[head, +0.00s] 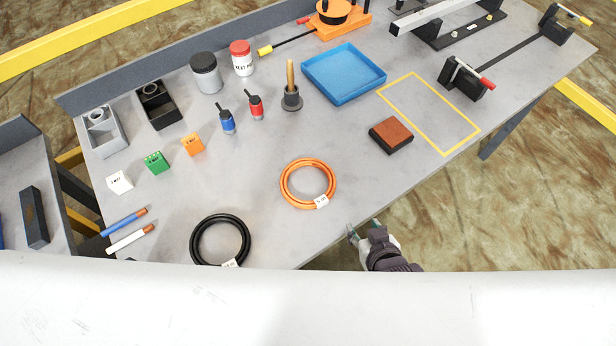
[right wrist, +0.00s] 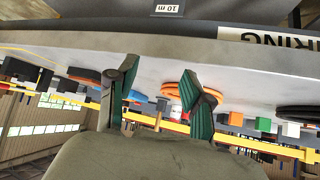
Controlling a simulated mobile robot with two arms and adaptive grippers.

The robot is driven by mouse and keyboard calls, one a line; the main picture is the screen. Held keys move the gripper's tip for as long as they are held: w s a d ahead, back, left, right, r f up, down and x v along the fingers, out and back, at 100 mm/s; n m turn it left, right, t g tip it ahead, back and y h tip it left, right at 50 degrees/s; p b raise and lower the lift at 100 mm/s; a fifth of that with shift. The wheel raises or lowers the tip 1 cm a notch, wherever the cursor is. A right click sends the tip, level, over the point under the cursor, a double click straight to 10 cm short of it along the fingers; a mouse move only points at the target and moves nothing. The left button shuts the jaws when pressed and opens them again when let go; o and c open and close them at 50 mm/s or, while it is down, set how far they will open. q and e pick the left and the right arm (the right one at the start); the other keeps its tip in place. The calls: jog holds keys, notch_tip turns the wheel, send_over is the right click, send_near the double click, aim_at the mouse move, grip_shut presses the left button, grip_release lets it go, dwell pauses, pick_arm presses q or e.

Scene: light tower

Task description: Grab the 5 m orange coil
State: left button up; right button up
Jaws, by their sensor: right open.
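The orange coil (head: 283,188) lies flat on the grey workbench (head: 345,170), near its front edge. It has a white tag whose text is too small to read surely. My right gripper (head: 363,229) is open and empty at the front edge, to the right of and nearer than the coil, apart from it. The right wrist view shows its two green-padded fingers (right wrist: 158,78) spread, with the orange coil (right wrist: 172,91) beyond them, partly hidden by one finger. My left gripper is not in view.
A black coil (head: 196,235) lies left of the orange one. A brown-topped block (head: 391,135) and a blue tray (head: 343,74) stand farther back. The bench around the orange coil is clear.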

jog(key=a+r+t, duration=0.1)
jog(key=r, duration=0.1)
jog(key=w+a+r+t, duration=0.1)
jog(key=a+r, duration=0.1)
jog(key=shift+w+a+r+y, duration=0.15)
jog(key=shift+a+y, duration=0.15)
jog(key=shift+w+a+r+t, duration=0.2)
jog(key=shift+w+t, duration=0.05)
jog(key=shift+t, duration=0.15)
jog(key=p, duration=0.2)
send_near(332, 177)
jog(key=x, duration=0.3)
jog(key=shift+w+f, duration=0.2)
jog(key=shift+f, duration=0.25)
jog(key=shift+w+a, duration=0.1)
jog(key=shift+w, duration=0.3)
jog(key=p+x, duration=0.1)
jog(key=x, duration=0.2)
jog(key=shift+w+a, duration=0.1)
jog(key=shift+w, duration=0.2)
jog(key=shift+w+a+f, duration=0.1)
jog(key=shift+w+f, duration=0.2)
jog(key=shift+w, duration=0.2)
grip_shut()
